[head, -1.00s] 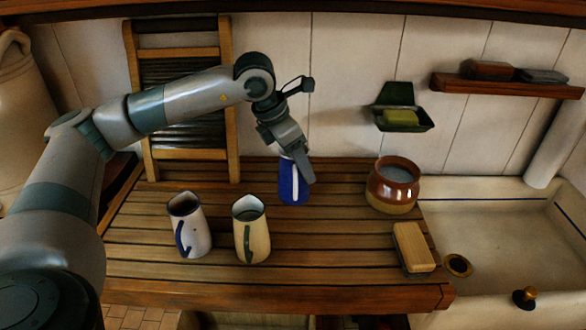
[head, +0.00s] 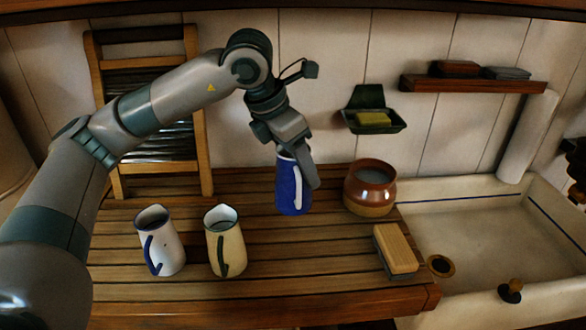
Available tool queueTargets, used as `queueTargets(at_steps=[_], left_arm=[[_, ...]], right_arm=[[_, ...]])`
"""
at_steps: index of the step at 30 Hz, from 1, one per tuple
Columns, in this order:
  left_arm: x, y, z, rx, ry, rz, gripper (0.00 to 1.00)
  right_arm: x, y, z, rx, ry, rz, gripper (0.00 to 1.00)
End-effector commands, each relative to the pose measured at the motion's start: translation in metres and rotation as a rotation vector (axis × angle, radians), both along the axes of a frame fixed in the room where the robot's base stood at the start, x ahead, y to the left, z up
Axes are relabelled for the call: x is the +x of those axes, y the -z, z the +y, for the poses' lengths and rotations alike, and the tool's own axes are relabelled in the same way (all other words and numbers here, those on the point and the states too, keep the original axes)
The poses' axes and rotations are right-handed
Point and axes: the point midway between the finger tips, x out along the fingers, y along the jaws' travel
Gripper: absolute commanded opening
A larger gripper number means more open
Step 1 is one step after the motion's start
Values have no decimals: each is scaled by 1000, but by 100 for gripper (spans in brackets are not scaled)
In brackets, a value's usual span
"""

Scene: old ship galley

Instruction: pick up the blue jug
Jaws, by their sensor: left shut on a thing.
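The blue jug (head: 291,190) has a white handle and stands upright or hangs just over the back of the slatted wooden board; I cannot tell whether its base touches the slats. My left gripper (head: 298,165) comes down on it from above and is shut on its upper part. The gripper hides the jug's rim and part of its handle side. My right gripper is not in the head view.
A white jug with a blue handle (head: 166,250) and a cream jug with a green handle (head: 226,245) stand front left. A brown pot (head: 370,188) is close on the right. A brush (head: 396,248) lies by the sink (head: 480,220). A soap dish (head: 374,118) hangs behind.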

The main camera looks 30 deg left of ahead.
Motion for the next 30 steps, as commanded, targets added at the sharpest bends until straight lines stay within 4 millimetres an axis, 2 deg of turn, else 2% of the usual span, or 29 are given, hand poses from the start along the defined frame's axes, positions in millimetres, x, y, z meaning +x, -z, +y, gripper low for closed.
queueTargets(at_steps=[10, 30], left_arm=[[-3, -5, -8, 0, 1, -1, 18], [-3, -6, -9, -1, 0, -2, 18]], right_arm=[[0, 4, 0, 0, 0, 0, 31], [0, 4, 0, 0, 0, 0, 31]])
